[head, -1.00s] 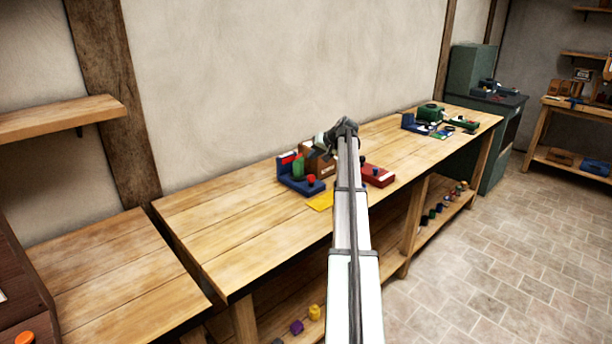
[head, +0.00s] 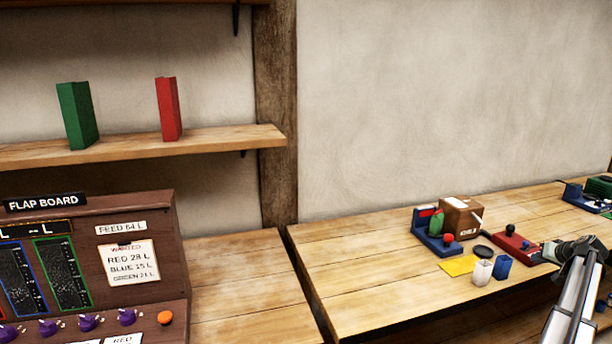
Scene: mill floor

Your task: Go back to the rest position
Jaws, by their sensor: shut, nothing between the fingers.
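My gripper (head: 577,248) is at the right edge of the head view, at the end of my white arm, which enters from the lower right. It hangs near the front part of the long wooden bench, just right of the red device (head: 516,248). I see nothing held in it. Its fingertips are small and dark here. No marked rest position shows.
On the bench (head: 350,270) stand a blue device (head: 436,240), a brown box (head: 461,216), a yellow sheet (head: 458,266), a white cup (head: 482,272) and a blue cup (head: 502,267). A flap board (head: 92,215) stands left. A shelf (head: 130,148) holds green and red blocks.

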